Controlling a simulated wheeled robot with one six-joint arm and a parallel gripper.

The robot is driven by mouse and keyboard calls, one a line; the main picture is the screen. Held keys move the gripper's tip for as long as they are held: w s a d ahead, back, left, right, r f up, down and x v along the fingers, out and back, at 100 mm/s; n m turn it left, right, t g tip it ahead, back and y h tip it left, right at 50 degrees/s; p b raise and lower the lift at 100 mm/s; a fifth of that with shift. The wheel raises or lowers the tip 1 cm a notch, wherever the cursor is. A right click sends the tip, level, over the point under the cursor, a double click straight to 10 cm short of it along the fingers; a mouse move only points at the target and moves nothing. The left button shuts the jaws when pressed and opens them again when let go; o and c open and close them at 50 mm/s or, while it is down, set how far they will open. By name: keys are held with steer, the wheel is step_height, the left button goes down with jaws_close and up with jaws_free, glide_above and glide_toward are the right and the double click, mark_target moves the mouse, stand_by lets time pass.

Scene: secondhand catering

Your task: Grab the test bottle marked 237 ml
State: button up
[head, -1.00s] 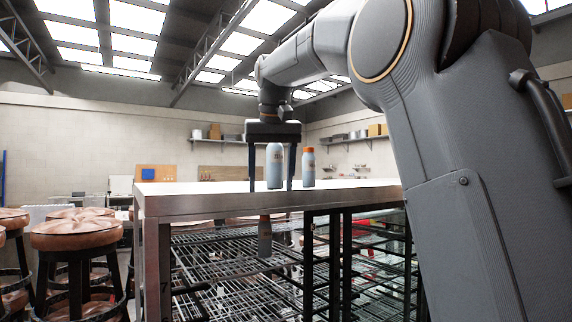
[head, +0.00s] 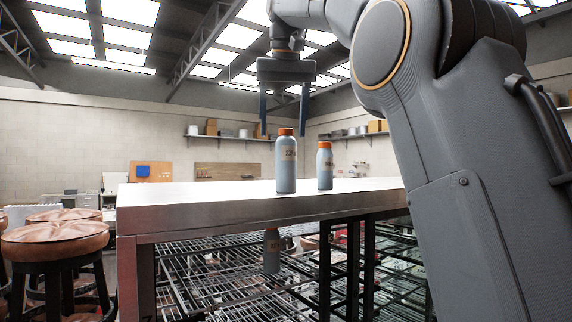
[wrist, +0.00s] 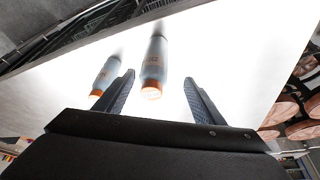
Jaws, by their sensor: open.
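A larger grey-blue bottle (head: 286,165) with an orange cap stands upright near the table's front edge. Its orange print starts like "23"; the rest is unreadable. A smaller, similar bottle (head: 325,167) stands to its right; its print is too small to read. My gripper (head: 284,136) is open and empty, pointing down, its fingertips about level with the larger bottle's cap in the head view. In the wrist view, the larger bottle (wrist: 154,62) shows between the fingers, apart from both; the smaller bottle (wrist: 108,72) shows beyond the left finger.
The bottles' white-topped metal table (head: 180,195) is otherwise clear on its left. Another dim bottle-like shape (head: 272,252) shows below the tabletop, among wire racks (head: 210,275). Brown round stools (head: 55,240) stand at left. Wall shelves (head: 230,138) are far behind.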

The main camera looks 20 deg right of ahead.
mark_target(286, 153)
steer(key=shift+w+a+f, duration=0.1)
steer(key=shift+f, duration=0.25)
steer(key=f, duration=0.1)
steer(key=w+d+f, duration=0.1)
steer(key=f, duration=0.1)
steer(key=w+d+f+p, duration=0.1)
steer(key=f, duration=0.1)
steer(key=shift+w+f, duration=0.1)
steer(key=shift+w, duration=0.1)
steer(key=shift+w+a+f, duration=0.1)
steer(key=shift+w+f, duration=0.1)
steer(key=shift+f, duration=0.3)
steer(key=c, duration=1.4)
